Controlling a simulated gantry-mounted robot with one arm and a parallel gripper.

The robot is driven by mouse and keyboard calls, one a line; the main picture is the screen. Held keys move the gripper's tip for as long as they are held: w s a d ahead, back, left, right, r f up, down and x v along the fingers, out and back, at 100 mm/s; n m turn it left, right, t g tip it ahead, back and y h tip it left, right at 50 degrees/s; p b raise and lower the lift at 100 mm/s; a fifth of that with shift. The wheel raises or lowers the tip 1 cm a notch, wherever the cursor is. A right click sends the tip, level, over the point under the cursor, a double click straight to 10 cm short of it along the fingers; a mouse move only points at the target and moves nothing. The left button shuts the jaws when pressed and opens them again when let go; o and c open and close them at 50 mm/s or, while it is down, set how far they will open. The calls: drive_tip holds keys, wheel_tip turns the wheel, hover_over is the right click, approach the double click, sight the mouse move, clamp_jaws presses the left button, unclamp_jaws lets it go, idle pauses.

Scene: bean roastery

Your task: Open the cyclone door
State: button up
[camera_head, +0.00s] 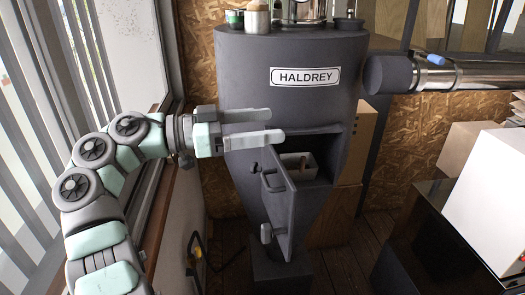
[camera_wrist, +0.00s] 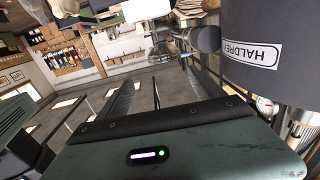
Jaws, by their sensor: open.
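The dark grey cyclone (camera_head: 290,75) with the HALDREY label stands in the middle of the head view. Its upper body also shows at the right of the wrist view (camera_wrist: 262,85). The cyclone door (camera_head: 277,215) stands swung outward, leaving an opening (camera_head: 322,165) beside it. The door carries a handle (camera_head: 270,183) and a pale latch-like part (camera_head: 266,232) lower down. My gripper (camera_head: 276,125) is open and empty, in front of the cyclone and above the door in the picture. It also shows in the wrist view (camera_wrist: 158,78), where the door is not visible.
A small light bin (camera_head: 298,162) sits inside the opening. A metal pipe (camera_head: 465,77) runs right from the cyclone. Cardboard boxes (camera_head: 362,145) stand behind it, and a white box (camera_head: 490,200) is at the right. A window sill (camera_head: 150,215) is at left.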

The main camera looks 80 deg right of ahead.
wheel_tip(320, 180, up, 6)
drive_tip(key=shift+r, duration=0.15)
idle(0.6)
